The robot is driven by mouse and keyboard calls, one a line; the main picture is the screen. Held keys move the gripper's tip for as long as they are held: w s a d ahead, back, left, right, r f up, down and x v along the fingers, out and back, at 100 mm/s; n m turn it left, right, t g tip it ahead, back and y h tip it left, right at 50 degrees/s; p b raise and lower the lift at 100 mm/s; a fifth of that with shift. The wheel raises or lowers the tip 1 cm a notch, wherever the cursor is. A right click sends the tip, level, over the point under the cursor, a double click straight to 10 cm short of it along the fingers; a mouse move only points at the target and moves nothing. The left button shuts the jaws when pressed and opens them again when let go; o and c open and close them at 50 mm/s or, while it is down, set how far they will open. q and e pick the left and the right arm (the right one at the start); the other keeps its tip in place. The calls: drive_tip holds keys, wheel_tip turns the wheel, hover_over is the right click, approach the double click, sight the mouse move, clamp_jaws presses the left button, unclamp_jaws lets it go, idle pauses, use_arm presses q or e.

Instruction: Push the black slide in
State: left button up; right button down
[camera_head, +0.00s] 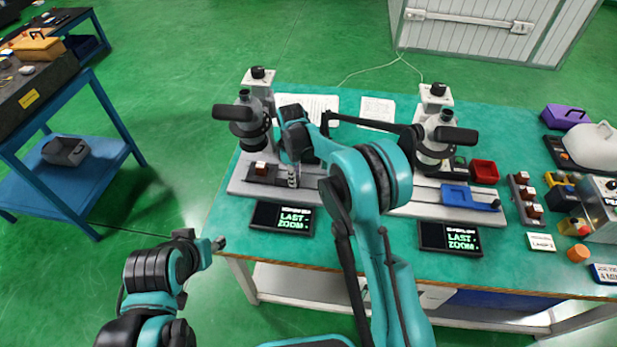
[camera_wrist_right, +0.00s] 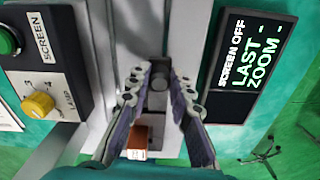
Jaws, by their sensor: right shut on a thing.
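The black slide (camera_head: 262,179) lies on the left light-grey rail base (camera_head: 238,187), with a small red-brown block (camera_head: 261,168) on it. My right gripper (camera_head: 292,178) reaches down over this base, just right of the slide. In the right wrist view my right gripper (camera_wrist_right: 157,80) has its fingers on both sides of a small grey knob (camera_wrist_right: 158,82) and is shut on it. The red-brown block (camera_wrist_right: 137,142) shows between the finger bases. The arm hides part of the left base. My left gripper (camera_head: 218,243) is low at the left, off the table's front edge; its fingers are unclear.
A microscope (camera_head: 246,112) stands behind the left base, another (camera_head: 436,135) behind the right base, which bears a blue slide (camera_head: 468,198). Dark screens (camera_head: 282,217) (camera_head: 449,238) lie in front. A red tray (camera_head: 484,172) and control boxes fill the right side.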

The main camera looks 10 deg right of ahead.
drive_tip(key=shift+w+a, duration=0.15)
drive_tip(key=shift+a, duration=0.45)
drive_tip(key=c, duration=1.3)
unclamp_jaws()
drive_tip(key=shift+a, duration=0.15)
drive_tip(key=shift+c, duration=0.2)
drive_tip(key=shift+r, duration=0.25)
wheel_tip(320, 180, up, 12)
drive_tip(key=shift+f, duration=0.25)
